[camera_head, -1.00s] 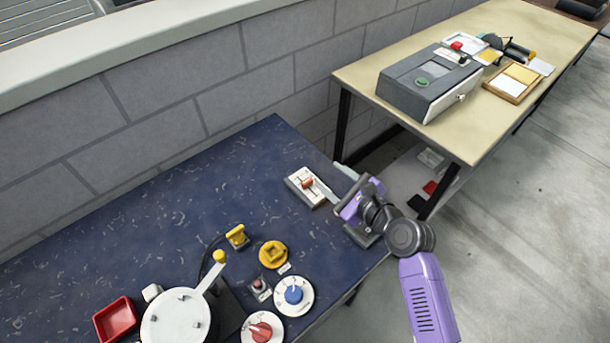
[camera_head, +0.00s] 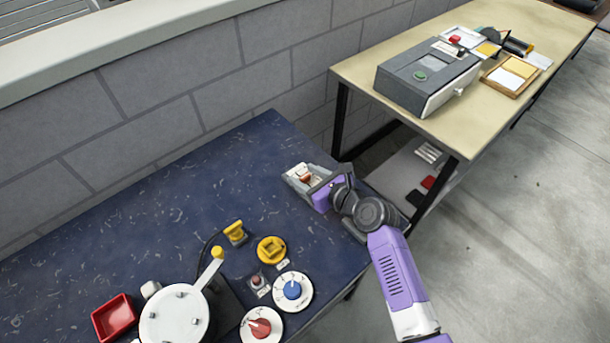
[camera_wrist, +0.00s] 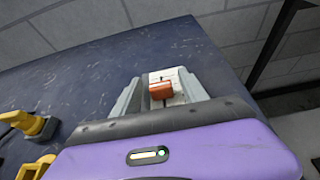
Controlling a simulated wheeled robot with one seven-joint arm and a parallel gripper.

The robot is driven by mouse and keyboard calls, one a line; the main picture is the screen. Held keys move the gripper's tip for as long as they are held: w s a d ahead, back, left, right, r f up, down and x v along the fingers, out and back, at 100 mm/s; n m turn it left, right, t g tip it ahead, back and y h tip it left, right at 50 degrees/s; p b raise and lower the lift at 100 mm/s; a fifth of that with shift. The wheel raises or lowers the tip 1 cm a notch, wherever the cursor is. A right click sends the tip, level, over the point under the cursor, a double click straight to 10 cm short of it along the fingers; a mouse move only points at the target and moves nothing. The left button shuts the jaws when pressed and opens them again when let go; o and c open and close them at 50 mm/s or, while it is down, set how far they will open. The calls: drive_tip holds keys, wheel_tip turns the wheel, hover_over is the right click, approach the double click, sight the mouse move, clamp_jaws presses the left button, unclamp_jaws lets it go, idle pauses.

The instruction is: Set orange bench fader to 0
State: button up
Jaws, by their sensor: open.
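The orange fader knob (camera_head: 306,177) sits on a white fader plate (camera_head: 292,178) near the far right corner of the blue bench. In the wrist view the orange knob (camera_wrist: 161,90) stands on the white plate (camera_wrist: 178,73), between the two grey fingers. My gripper (camera_head: 313,172) is open around the fader, with one finger on each side; it also shows in the wrist view (camera_wrist: 162,88). I cannot tell whether a finger touches the knob. Part of the plate and its scale are hidden by my gripper.
The blue bench (camera_head: 180,190) also holds a yellow knob (camera_head: 271,250), a blue dial (camera_head: 292,291), a red dial (camera_head: 262,326) and a red tray (camera_head: 114,317). A grey block wall (camera_head: 150,110) runs behind it. A tan table (camera_head: 370,70) stands at the back right.

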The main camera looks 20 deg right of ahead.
drive_tip(key=shift+w, duration=0.1)
clamp_jaws()
idle(1.4)
